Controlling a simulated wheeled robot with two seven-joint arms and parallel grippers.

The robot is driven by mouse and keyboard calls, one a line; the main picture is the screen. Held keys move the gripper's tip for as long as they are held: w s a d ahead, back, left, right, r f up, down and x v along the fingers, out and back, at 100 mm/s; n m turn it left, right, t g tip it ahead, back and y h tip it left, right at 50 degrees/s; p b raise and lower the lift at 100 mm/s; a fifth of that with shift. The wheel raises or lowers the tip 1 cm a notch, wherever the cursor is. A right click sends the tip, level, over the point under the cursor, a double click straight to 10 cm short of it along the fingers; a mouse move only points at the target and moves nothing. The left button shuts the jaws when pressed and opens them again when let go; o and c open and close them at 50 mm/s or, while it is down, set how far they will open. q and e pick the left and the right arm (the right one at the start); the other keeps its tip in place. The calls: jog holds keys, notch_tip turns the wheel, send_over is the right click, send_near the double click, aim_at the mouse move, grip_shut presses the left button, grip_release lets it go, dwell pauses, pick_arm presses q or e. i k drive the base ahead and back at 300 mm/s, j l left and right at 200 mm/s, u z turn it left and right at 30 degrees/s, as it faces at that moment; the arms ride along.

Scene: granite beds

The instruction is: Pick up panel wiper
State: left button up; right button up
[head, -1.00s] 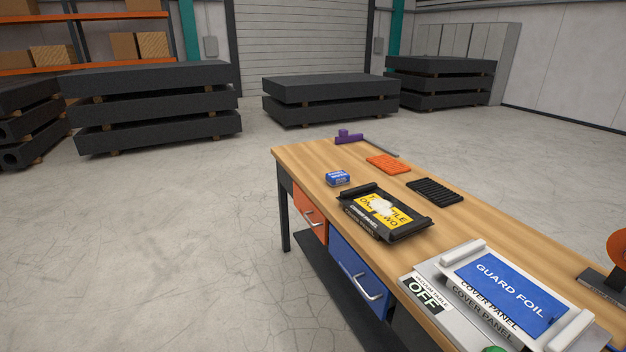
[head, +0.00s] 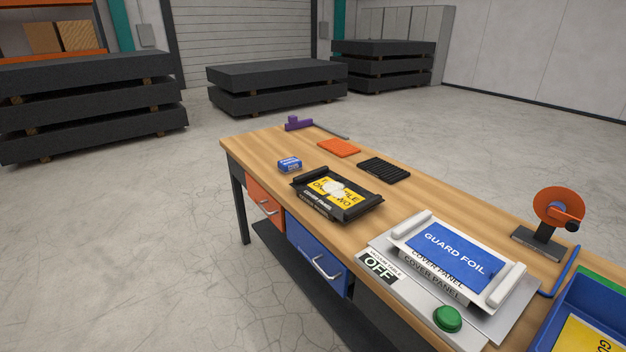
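No label naming a panel wiper is readable. A purple block-shaped piece (head: 298,123) lies at the far end of the wooden workbench (head: 450,212), with a thin grey rod (head: 331,132) beside it. I cannot tell whether they are joined. A small blue and white packet (head: 290,165) sits near the bench's left edge; its print is too small to read. A crumpled white piece (head: 335,190) lies on the yellow sheet of a black tray-like panel (head: 345,214). Neither of my grippers is in view.
On the bench are an orange pad (head: 339,148), a black ribbed pad (head: 384,170), a white panel holder with blue guard foil (head: 440,248), a green button (head: 447,318), an orange reel (head: 558,205) and a blue bin (head: 567,318). Stone slabs (head: 90,105) stand behind. Floor left is clear.

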aim_at(290, 166)
jog(key=i+j+z, duration=0.15)
jog(key=i+j, duration=0.8)
jog(key=i, duration=0.05)
